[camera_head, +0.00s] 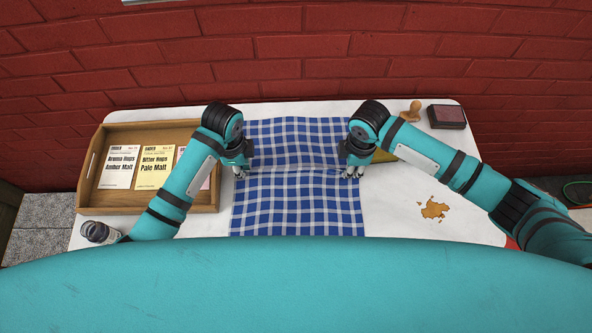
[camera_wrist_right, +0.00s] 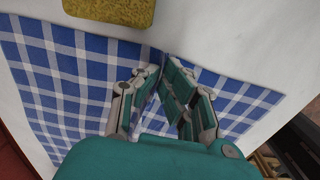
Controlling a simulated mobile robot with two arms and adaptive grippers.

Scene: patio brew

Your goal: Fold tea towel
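A blue and white checked tea towel (camera_head: 297,205) lies spread on the white table, with a raised crease running across its middle between my two grippers. My left gripper (camera_head: 240,172) is at the towel's left edge, at one end of the crease, and appears shut on the cloth. My right gripper (camera_head: 353,172) is at the right edge, at the other end. In the right wrist view, the right gripper's fingers (camera_wrist_right: 163,72) come together on the towel (camera_wrist_right: 75,75), which bunches up between the tips.
A wooden tray (camera_head: 100,198) with several labelled packets stands at the left, near a small jar (camera_head: 95,232). A yellow sponge-like block (camera_wrist_right: 112,8) lies right of the towel.

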